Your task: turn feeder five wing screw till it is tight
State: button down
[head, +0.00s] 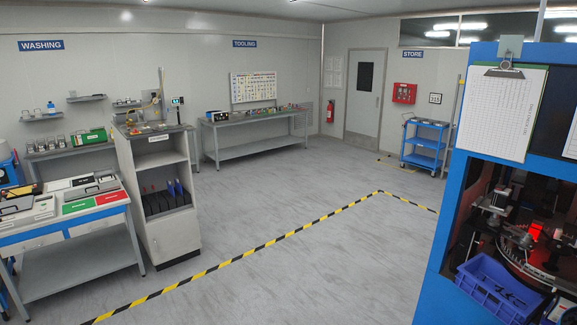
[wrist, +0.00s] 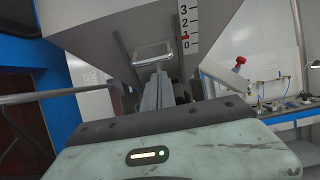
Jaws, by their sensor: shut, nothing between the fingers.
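In the wrist view my gripper (wrist: 158,72) reaches up from its pale green body, with its narrow grey fingers together and nothing seen between them. A grey hopper (wrist: 95,35) with sloping sides fills the top of that view. A white scale (wrist: 189,22) marked 3 to 0 with a red mark is on it. A small pale plate (wrist: 152,52) shows just above the fingertips; I cannot tell whether they touch it. I cannot make out a wing screw or a feeder number in either view. The head view does not show my gripper.
In the wrist view a grey rod (wrist: 45,97) runs in from the left, and a bench (wrist: 290,110) stands at right. In the head view, the blue machine (head: 452,190) at right holds a blue crate (head: 490,290). The middle floor (head: 290,205) is clear.

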jog(key=w+a+f+b, duration=0.2)
jog(key=w+f+b, duration=0.1)
jog(key=shift+w+a+f, duration=0.1)
jog(key=shift+a+f, duration=0.2)
jog(key=shift+w+a+b, duration=0.2)
jog(key=shift+b, duration=0.1)
